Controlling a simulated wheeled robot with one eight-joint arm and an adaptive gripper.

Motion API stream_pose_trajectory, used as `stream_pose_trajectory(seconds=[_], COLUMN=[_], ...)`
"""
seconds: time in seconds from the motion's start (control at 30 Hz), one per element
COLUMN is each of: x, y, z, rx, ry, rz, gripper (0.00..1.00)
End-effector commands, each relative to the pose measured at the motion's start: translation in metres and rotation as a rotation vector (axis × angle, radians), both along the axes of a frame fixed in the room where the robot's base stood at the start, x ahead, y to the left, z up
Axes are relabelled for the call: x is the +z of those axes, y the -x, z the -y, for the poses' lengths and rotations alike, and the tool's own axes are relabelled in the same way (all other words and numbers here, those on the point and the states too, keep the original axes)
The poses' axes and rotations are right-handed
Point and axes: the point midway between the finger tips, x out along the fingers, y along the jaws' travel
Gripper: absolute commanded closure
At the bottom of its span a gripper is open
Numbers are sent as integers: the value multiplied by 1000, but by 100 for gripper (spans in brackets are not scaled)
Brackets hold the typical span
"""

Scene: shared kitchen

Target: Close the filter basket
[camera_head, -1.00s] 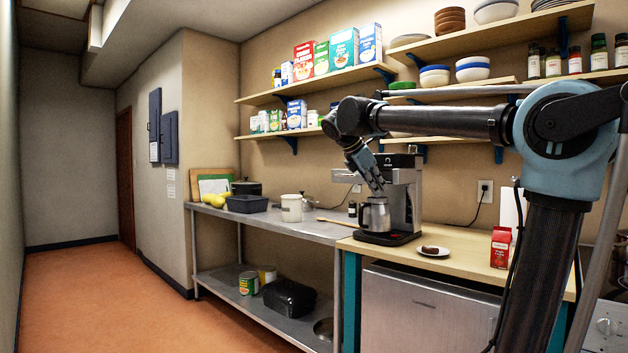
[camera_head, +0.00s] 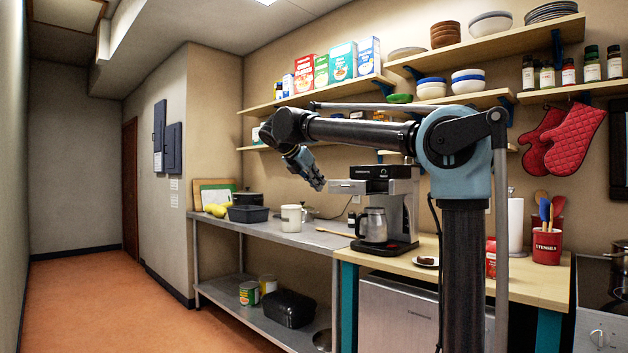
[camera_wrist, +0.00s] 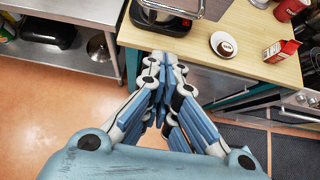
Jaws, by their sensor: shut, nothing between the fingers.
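The coffee machine (camera_head: 403,203) stands on the wooden counter with a glass and metal carafe (camera_head: 374,225) on its plate. Its filter basket (camera_head: 347,187) is a silver box that juts out to the left from under the black top, so it looks open. My gripper (camera_head: 319,185) is shut and empty, just left of the basket's front in the head view; whether it touches is hard to tell. In the wrist view the closed fingers (camera_wrist: 163,58) point toward the counter's edge, and the machine's dark base (camera_wrist: 163,23) shows beyond them.
A plate with a brown item (camera_head: 426,262) and a red carton (camera_head: 491,257) stand right of the machine. Shelves with bowls hang above. The orange floor in front is open.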

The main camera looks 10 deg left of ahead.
Motion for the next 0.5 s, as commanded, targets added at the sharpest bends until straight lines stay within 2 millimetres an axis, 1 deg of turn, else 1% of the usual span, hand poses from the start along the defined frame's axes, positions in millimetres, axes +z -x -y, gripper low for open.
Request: stream_pose_trajectory(seconds=[0.03, 0.2, 0.33, 0.5], x=[-6, -25, -21, -18], y=[-6, -24, -38, -50], z=[6, 21, 32, 41], rx=[-4, -6, -5, -5], ry=[0, 0, -1, -1], rz=[0, 0, 1, 1], gripper=[100, 100, 100, 100])
